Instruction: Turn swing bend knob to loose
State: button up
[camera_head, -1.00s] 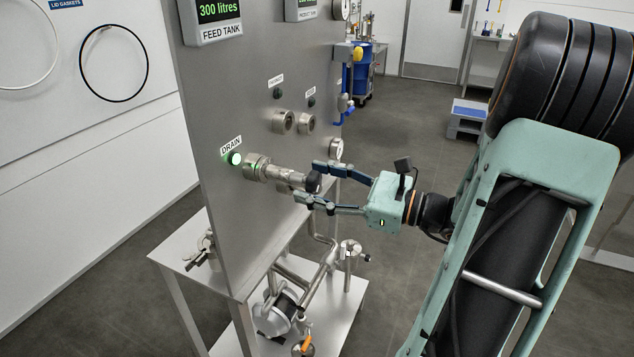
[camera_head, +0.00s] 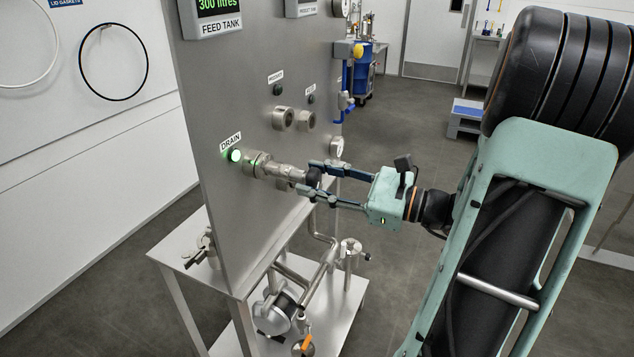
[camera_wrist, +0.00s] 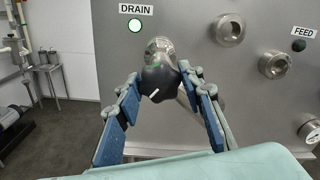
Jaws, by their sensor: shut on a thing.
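The swing bend is a steel pipe (camera_head: 283,170) that sticks out from the panel beside the lit green DRAIN light (camera_head: 235,156). A black knob (camera_head: 313,176) sits at its outer end. In the wrist view the knob (camera_wrist: 158,84) is faceted, with a short white line pointing to the lower left. My gripper (camera_head: 309,177) is shut on the knob, one finger on each side. In the wrist view its blue-padded fingers (camera_wrist: 160,78) reach the knob from left and right. The pipe behind the knob is partly hidden.
Below is a steel trolley shelf (camera_head: 345,300) with pipework and a pump (camera_head: 277,310).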

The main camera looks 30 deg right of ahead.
jog(key=n+b, duration=0.4)
jog(key=shift+f, duration=0.25)
jog(key=n+b, duration=0.4)
jog(key=b, duration=0.1)
jog(key=shift+f+n+b, duration=0.1)
jog(key=shift+n+b, duration=0.2)
jog(key=shift+n, duration=0.1)
jog(key=n+b, duration=0.4)
jog(key=b, duration=0.3)
jog(key=shift+n, duration=0.3)
jog(key=n+b, duration=0.4)
jog(key=b, duration=0.3)
jog(key=shift+n, duration=0.3)
jog(key=n+b, duration=0.2)
jog(key=b, duration=0.2)
jog(key=shift+n, duration=0.3)
jog(key=n+b, duration=0.2)
jog(key=shift+r+n+b, duration=0.2)
jog(key=shift+n+b, duration=0.2)
jog(key=n, duration=0.2)
jog(key=shift+r+n, duration=0.2)
jog(key=shift+n, duration=2.4)
